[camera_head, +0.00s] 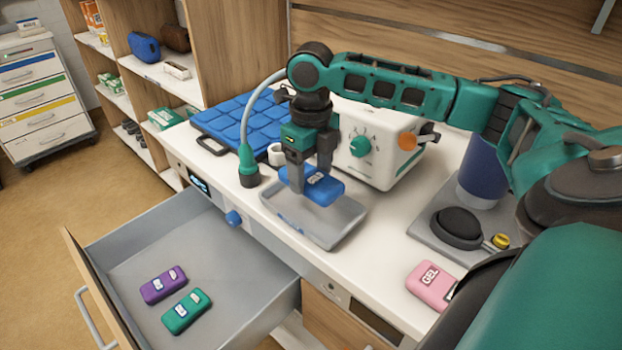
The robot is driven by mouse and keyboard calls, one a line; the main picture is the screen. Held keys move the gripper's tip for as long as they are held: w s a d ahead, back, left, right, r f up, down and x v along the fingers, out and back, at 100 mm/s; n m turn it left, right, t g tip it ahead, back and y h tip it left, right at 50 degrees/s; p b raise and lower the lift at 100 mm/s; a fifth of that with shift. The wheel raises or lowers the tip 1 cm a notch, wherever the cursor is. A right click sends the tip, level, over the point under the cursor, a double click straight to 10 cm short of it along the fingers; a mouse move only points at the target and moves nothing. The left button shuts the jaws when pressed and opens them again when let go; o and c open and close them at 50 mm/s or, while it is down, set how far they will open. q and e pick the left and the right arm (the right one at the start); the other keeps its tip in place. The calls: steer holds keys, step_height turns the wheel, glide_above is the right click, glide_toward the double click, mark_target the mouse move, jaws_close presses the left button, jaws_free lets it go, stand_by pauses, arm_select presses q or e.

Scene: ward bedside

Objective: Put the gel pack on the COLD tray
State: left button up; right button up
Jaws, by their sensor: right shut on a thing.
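A blue pack (327,190) with a small white label hangs between the fingers of my right gripper (310,174), which is shut on it. The pack is over the back part of a shallow grey tray (330,232) on the white counter and seems a little above its floor. The tray has a blue marking at its front left, too small to read. A pink pack (428,283) marked GEL lies on the counter at the right, partly hidden by my arm. My left gripper is not in view.
An open drawer (205,250) below the counter holds a purple pack (164,285) and a green pack (186,311). A white device with knobs (385,155) stands behind the tray. A blue pad (235,125) and a green-capped hose (248,165) are left of it.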

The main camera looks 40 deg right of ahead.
mark_target(311, 175)
steer(key=shift+f, duration=1.6)
steer(key=shift+f, duration=0.25)
steer(key=shift+f, duration=0.35)
steer(key=o, duration=1.2)
step_height(311, 175, up, 13)
steer(key=shift+r, duration=0.15)
